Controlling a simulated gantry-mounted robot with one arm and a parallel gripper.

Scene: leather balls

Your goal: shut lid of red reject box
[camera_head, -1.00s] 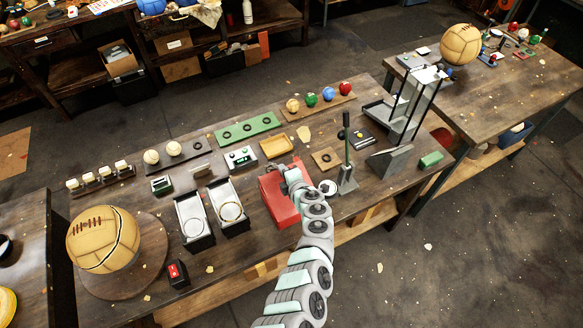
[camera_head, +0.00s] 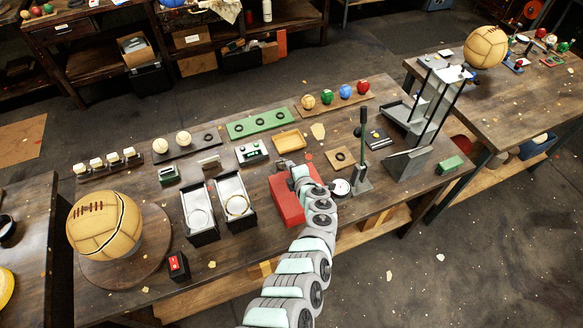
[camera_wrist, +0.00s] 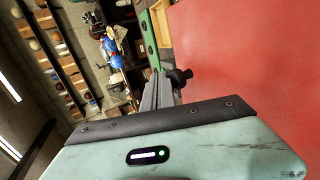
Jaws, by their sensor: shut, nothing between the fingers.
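The red reject box (camera_head: 284,209) stands near the front edge of the workbench, right of the two grey trays. My arm covers part of it, and I cannot tell from the head view how far its lid is open. My gripper (camera_head: 286,164) is at the back side of the box, partly hidden by my wrist. In the wrist view the gripper's fingers (camera_wrist: 158,90) are closed together and empty. A broad flat red panel (camera_wrist: 250,70) of the box fills the right side there, close beside the fingers. A small dark knob (camera_wrist: 181,76) shows at the panel's edge near the fingertips.
The grey trays (camera_head: 235,196) are on the left. A large leather ball (camera_head: 104,226) sits at the front left.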

